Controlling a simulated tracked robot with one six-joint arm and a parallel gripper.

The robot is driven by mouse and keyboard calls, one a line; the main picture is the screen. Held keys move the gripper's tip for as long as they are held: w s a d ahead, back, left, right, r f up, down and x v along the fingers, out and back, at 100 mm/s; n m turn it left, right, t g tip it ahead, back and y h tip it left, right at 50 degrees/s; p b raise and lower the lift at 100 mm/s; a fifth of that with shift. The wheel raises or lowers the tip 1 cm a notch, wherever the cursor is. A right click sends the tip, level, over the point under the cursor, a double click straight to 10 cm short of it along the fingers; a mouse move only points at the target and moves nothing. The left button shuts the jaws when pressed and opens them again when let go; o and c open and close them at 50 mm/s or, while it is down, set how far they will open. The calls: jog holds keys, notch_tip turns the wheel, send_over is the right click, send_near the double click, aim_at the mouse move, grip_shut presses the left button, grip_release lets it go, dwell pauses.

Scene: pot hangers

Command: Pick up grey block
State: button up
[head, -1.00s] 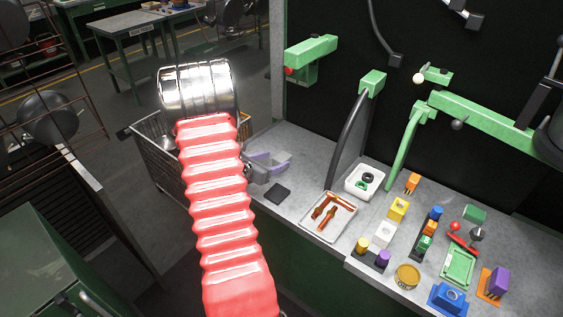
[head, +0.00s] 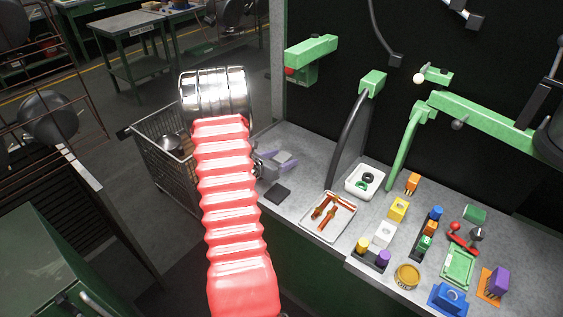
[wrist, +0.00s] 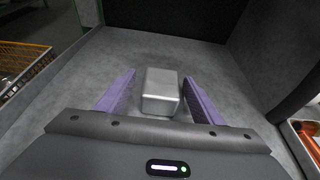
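The grey block (wrist: 161,90) sits on the grey worktop in the wrist view, between the two purple fingers of my gripper (wrist: 159,77). The fingers are open, one on each side, with a gap to the block on both sides. In the head view the block (head: 283,157) shows small near the left end of the worktop. My gripper (head: 279,160) is there too, partly hidden behind my red ribbed arm.
A flat black square (head: 278,194) and a white tray of orange parts (head: 328,217) lie to the right on the worktop (head: 306,177). A wire basket (head: 165,165) stands left of the worktop. Green brackets and curved bars rise behind.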

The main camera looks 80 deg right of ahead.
aim_at(282, 156)
jog(key=c, duration=1.4)
jog(key=shift+o, duration=0.2)
jog(key=shift+r, duration=0.15)
notch_tip(282, 156, up, 10)
jog(key=shift+f, duration=0.1)
